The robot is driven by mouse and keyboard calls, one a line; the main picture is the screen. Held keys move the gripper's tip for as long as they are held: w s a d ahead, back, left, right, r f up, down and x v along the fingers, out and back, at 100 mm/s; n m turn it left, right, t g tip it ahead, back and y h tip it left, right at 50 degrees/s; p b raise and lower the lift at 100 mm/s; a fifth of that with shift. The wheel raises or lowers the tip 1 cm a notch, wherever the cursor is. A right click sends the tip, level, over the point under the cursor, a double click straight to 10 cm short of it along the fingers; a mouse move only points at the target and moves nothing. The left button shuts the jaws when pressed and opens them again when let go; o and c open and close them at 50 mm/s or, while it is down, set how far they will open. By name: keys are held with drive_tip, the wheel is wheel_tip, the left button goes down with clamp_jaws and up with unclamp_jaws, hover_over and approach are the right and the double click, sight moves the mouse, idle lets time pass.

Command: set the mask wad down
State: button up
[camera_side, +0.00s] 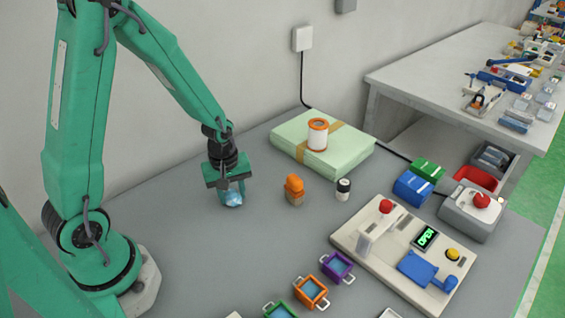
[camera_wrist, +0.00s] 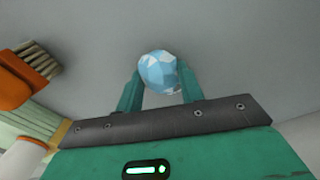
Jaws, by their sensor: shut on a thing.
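The mask wad (camera_side: 232,198) is a crumpled light-blue and white ball. My gripper (camera_side: 229,189) is shut on it, low over the grey table at the left of the side view. In the wrist view the wad (camera_wrist: 159,72) sits between the two green fingers of my gripper (camera_wrist: 160,84), with plain grey surface behind it. I cannot tell whether the wad touches the table.
An orange-handled brush (camera_side: 294,190) stands right of my gripper; it also shows in the wrist view (camera_wrist: 30,68). Behind are a green stack (camera_side: 350,155) with an orange-and-white roll (camera_side: 317,137). A beige control panel (camera_side: 370,240) and small coloured bins (camera_side: 311,291) stand farther right and in front.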

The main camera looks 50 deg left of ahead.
sight(231, 194)
drive_tip(key=o, duration=0.9)
drive_tip(key=shift+r, duration=0.1)
drive_tip(key=shift+s+d+r, duration=0.1)
drive_tip(key=shift+r, duration=1.9)
drive_tip(key=shift+s+d+r, duration=0.15)
drive_tip(key=shift+r, duration=1.85)
drive_tip(key=shift+s+d+r, duration=0.1)
drive_tip(key=shift+r, duration=1.9)
drive_tip(key=shift+r, duration=0.1)
drive_tip(key=shift+s+d+r+m+t, duration=0.75)
drive_tip(key=shift+s+r+m, duration=0.9)
drive_tip(key=shift+r+m, duration=0.5)
drive_tip(key=shift+s+d+r+m+t, duration=0.5)
drive_tip(key=shift+s+r+m+t, duration=0.35)
drive_tip(key=shift+s+r+m, duration=1.2)
drive_tip(key=shift+s+d+r+m+t, duration=0.75)
drive_tip(key=shift+s+r+m, duration=0.45)
drive_tip(key=shift+r+m, duration=0.95)
drive_tip(key=shift+a+f+m, duration=0.1)
drive_tip(key=shift+f+m, duration=0.25)
